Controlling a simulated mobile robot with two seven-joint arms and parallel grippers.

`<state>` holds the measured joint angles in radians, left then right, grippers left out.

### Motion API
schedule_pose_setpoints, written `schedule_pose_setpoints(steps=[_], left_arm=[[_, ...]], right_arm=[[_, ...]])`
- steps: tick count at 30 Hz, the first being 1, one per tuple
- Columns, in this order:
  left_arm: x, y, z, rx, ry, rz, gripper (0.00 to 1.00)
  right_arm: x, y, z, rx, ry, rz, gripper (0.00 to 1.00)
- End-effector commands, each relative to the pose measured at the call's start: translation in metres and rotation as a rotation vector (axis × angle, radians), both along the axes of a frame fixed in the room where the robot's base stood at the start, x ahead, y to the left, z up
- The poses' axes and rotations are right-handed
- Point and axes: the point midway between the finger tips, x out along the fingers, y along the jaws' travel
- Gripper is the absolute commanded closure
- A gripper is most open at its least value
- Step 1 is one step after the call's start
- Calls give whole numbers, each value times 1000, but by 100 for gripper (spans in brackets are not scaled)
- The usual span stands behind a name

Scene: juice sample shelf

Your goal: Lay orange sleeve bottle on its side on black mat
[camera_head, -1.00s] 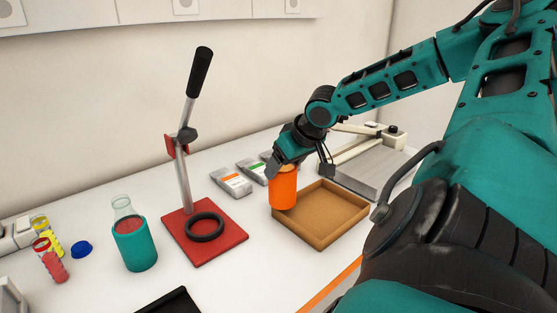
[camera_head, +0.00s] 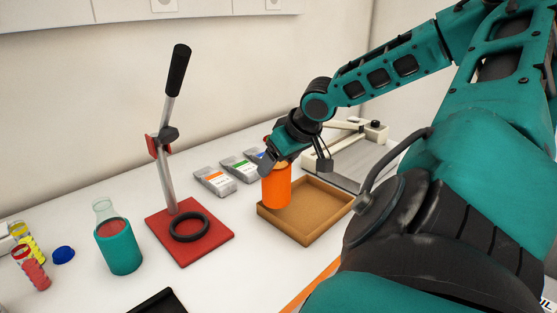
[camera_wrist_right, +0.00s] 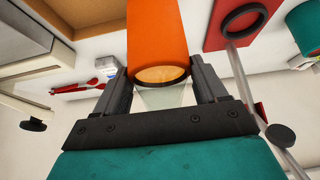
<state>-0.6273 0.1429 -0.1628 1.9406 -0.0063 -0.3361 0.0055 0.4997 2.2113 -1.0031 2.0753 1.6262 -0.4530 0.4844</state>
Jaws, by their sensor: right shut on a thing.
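The orange sleeve bottle (camera_head: 277,188) is upright at the left corner of the wooden tray in the head view. My right gripper (camera_head: 274,165) is shut on its upper part. In the right wrist view the orange sleeve (camera_wrist_right: 157,35) and the clear neck (camera_wrist_right: 162,97) lie between the two dark fingers of my right gripper (camera_wrist_right: 165,85). I cannot tell whether the bottle's base touches anything. The black mat (camera_head: 160,302) shows only in part at the bottom edge of the head view. My left gripper is out of view.
The wooden tray (camera_head: 335,228) looks empty. A red press stand (camera_head: 210,250) with a black ring and tall lever stands left of the bottle. A teal-sleeved bottle (camera_head: 119,248), a blue cap (camera_head: 64,254) and small tubes are further left. Grey packets (camera_head: 215,182) lie behind.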

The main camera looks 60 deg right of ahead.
Motion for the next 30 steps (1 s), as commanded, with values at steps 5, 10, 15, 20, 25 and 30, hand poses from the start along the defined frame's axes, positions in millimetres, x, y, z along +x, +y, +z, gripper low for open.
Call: schedule_pose_setpoints(steps=[5, 10, 15, 20, 25, 30], left_arm=[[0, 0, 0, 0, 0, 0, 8], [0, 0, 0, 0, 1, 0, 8], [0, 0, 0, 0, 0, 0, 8], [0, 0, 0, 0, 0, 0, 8], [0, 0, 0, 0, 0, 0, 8], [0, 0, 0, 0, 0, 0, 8]], right_arm=[[1, 0, 20, -2, -7, 1, 100], [1, -1, 37, -3, -6, -1, 100], [1, 0, 53, -1, -6, 1, 100], [1, -1, 68, -2, -7, -1, 100], [1, 0, 85, -2, -7, 0, 100], [1, 0, 101, -2, -7, 0, 100]])
